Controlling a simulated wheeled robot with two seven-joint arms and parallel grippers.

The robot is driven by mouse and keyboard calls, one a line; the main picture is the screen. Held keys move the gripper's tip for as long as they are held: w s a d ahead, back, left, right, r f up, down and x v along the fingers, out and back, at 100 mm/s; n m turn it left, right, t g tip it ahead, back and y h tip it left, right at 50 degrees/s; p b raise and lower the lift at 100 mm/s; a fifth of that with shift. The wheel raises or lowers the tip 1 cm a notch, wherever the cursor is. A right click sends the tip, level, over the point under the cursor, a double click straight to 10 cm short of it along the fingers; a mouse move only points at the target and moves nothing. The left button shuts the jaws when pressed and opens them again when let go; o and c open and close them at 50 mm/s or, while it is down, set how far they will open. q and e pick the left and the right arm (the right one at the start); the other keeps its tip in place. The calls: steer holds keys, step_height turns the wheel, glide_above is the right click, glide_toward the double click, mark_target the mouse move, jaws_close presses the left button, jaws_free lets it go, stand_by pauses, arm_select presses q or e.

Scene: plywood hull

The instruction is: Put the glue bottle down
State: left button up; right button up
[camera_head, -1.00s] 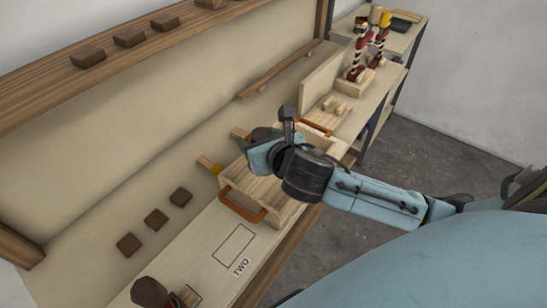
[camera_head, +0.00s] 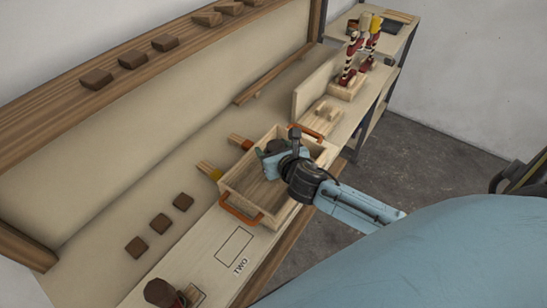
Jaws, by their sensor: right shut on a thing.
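My right gripper (camera_head: 268,158) reaches in from the right and appears over the far part of an open wooden tote (camera_head: 228,191) with orange handles. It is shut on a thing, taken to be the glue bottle. Only a small dark shape shows at the fingers, so the bottle's form and tilt are hidden. I cannot tell whether it touches the tote. My left gripper is not in view.
Two handled tools (camera_head: 209,171) stick out behind the tote. Dark blocks (camera_head: 160,223) lie on the bench to its left. An outlined space marked TWO (camera_head: 234,246) is bare. A brown-topped object (camera_head: 160,292) stands at the near end. Red-and-white figures (camera_head: 352,60) stand far right.

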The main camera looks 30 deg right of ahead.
steer(key=shift+f+b, duration=0.3)
steer(key=shift+f, duration=1.15)
steer(key=shift+f, duration=0.2)
steer(key=o, duration=1.2)
steer(key=shift+r, duration=0.2)
steer(key=v, duration=1.2)
steer(key=shift+p, duration=0.45)
